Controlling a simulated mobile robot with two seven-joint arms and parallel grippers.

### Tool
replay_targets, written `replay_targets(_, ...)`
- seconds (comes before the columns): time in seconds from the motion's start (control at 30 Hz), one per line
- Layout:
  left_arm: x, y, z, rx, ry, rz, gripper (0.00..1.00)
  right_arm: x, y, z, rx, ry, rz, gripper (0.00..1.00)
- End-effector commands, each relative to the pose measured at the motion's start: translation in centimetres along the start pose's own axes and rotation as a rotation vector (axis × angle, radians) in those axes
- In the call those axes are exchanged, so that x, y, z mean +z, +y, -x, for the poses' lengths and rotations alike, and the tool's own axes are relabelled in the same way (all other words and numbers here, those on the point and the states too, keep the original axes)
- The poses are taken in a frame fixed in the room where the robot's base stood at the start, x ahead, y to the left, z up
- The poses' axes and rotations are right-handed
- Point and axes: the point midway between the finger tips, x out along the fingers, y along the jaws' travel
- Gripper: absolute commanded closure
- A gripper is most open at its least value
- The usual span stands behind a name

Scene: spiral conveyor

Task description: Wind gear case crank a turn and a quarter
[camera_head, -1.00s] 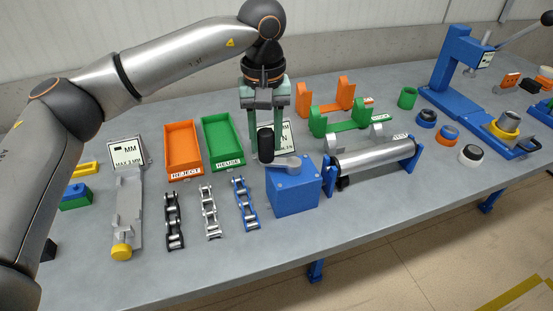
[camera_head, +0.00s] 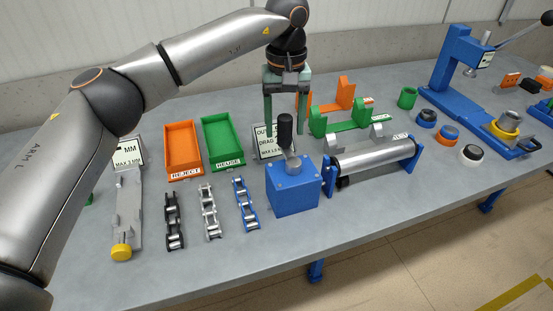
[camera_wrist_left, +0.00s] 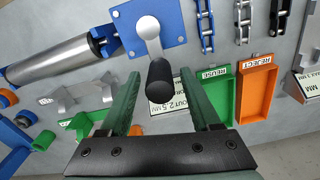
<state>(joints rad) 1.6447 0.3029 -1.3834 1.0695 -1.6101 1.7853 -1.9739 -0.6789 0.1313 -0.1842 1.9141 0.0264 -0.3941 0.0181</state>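The gear case (camera_head: 292,193) is a blue box on the bench with a grey crank arm (camera_head: 293,162) on top. A black upright knob (camera_head: 285,130) stands at the arm's end, which points toward the back of the bench. In the left wrist view the crank arm (camera_wrist_left: 149,28) and the knob (camera_wrist_left: 159,76) show clearly. My left gripper (camera_head: 285,122) is pointed down with its green fingers apart, one on each side of the knob. The wrist view shows gaps between the knob and both fingers (camera_wrist_left: 165,82). My right gripper is not in view.
A steel roller (camera_head: 373,158) on blue supports stands right of the gear case. Chain pieces (camera_head: 246,205) lie to its left. Orange (camera_head: 183,176) and green (camera_head: 222,168) trays and a sign (camera_head: 266,150) stand behind. The bench front is clear.

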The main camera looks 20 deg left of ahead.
Motion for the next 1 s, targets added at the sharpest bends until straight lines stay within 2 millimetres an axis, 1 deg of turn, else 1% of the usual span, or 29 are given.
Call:
replay_targets(0.03,0.0,0.0,0.0,0.0,0.0,0.0,0.29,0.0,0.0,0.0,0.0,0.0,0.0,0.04)
replay_targets(0.1,0.0,0.0,0.0,-0.001,-0.001,0.0,0.21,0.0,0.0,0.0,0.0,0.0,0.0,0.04)
replay_targets(0.33,0.0,-0.1,0.0,-0.001,-0.001,0.0,0.21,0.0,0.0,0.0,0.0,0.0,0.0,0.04)
replay_targets(0.43,0.0,-0.1,0.3,-0.001,-0.001,0.0,0.21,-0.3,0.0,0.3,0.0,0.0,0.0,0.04)
replay_targets(1.0,0.0,-0.1,6.0,-0.002,-0.001,0.0,0.21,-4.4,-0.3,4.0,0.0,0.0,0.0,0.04)
